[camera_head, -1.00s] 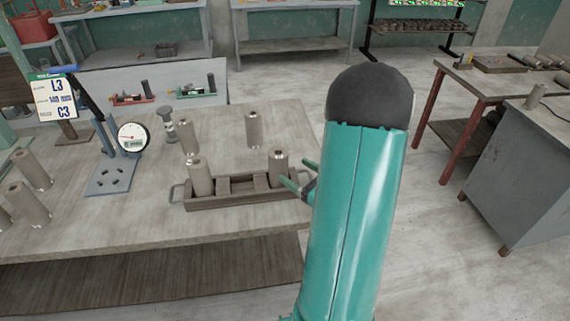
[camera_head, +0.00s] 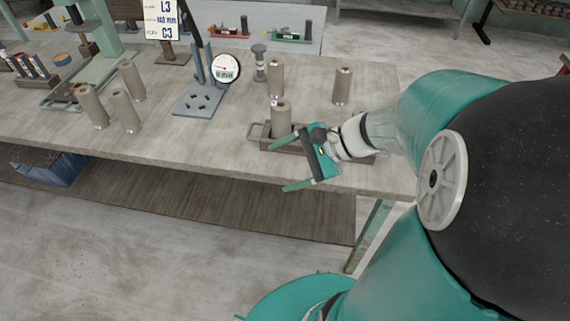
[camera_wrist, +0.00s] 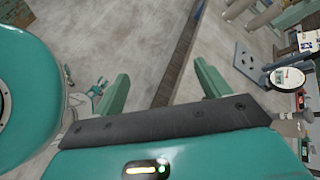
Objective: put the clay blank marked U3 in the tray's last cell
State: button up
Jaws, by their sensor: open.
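Grey-brown cylindrical clay blanks stand upright on the table. No U3 mark is readable. One blank (camera_head: 281,118) stands in the left end of the long tray (camera_head: 262,138). My wrist and gripper hide the tray's middle and right cells. Two blanks stand behind the tray, one at left (camera_head: 276,77) and one at right (camera_head: 343,85). Three more (camera_head: 124,110) stand grouped at the left. My gripper (camera_head: 279,168) is in front of the tray, over the table's front edge, fingers spread and empty.
A dial gauge (camera_head: 226,68) on a blue-grey stand (camera_head: 198,103) is left of the tray. A sign (camera_head: 160,19) reading L3 and C3 stands behind. The table's front middle (camera_head: 190,150) is clear.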

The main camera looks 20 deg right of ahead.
jog(key=s+a+r+n+h, duration=0.1)
jog(key=s+r+n+h, duration=0.2)
jog(key=n, duration=0.4)
jog(key=s+a+r+n+h, duration=0.2)
jog(key=s+r+n+h, duration=0.1)
jog(key=n+h, duration=0.4)
jog(key=shift+a+r+n+t, duration=0.25)
jog(key=shift+r+n+t, duration=0.05)
jog(key=shift+r+n, duration=0.55)
